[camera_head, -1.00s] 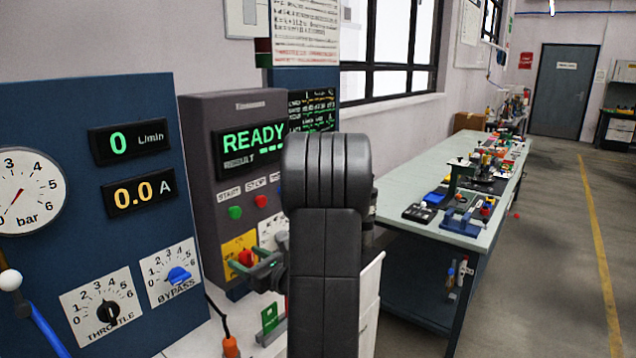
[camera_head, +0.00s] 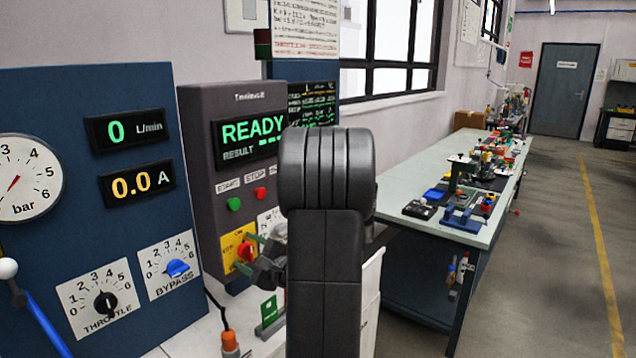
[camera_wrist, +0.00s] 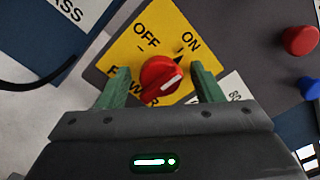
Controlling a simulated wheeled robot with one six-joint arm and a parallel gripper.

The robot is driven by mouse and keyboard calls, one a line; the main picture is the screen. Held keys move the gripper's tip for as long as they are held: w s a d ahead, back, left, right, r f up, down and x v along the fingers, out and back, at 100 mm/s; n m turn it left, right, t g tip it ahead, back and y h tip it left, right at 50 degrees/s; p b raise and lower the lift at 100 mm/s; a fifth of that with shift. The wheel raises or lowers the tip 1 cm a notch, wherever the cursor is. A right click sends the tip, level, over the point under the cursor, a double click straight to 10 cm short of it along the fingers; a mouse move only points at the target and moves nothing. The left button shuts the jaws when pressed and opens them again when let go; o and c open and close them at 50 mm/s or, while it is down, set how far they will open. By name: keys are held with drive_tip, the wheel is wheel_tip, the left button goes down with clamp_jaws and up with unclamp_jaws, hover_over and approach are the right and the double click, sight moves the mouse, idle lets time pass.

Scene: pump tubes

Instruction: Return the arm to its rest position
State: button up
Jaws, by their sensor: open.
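My gripper (camera_wrist: 161,76) is open, with a green finger on each side of the red POWER knob (camera_wrist: 160,78) and visible gaps between the fingers and the knob. The knob sits on a yellow plate (camera_wrist: 128,50) marked OFF and ON. Its white mark slants up and right, toward the ON side. In the head view my gripper (camera_head: 258,256) is at the yellow plate (camera_head: 231,242), low on the dark grey console, partly hidden by my arm. My arm (camera_head: 326,250) is raised in front of the console. I cannot tell how far the fingertips are from the plate.
The console screen (camera_head: 247,138) reads READY. A blue panel (camera_head: 60,110) with a gauge, displays and dials stands left. A cable with an orange end (camera_head: 230,342) lies below. A workbench (camera_head: 400,188) with several items runs along the right; the floor beside it is open.

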drive_tip(key=n+p, duration=0.1)
drive_tip(key=n, duration=0.2)
drive_tip(key=shift+r+n, duration=0.1)
drive_tip(key=shift+n, duration=0.2)
drive_tip(key=shift+n+p, duration=1.05)
drive_tip(key=shift+n, duration=0.75)
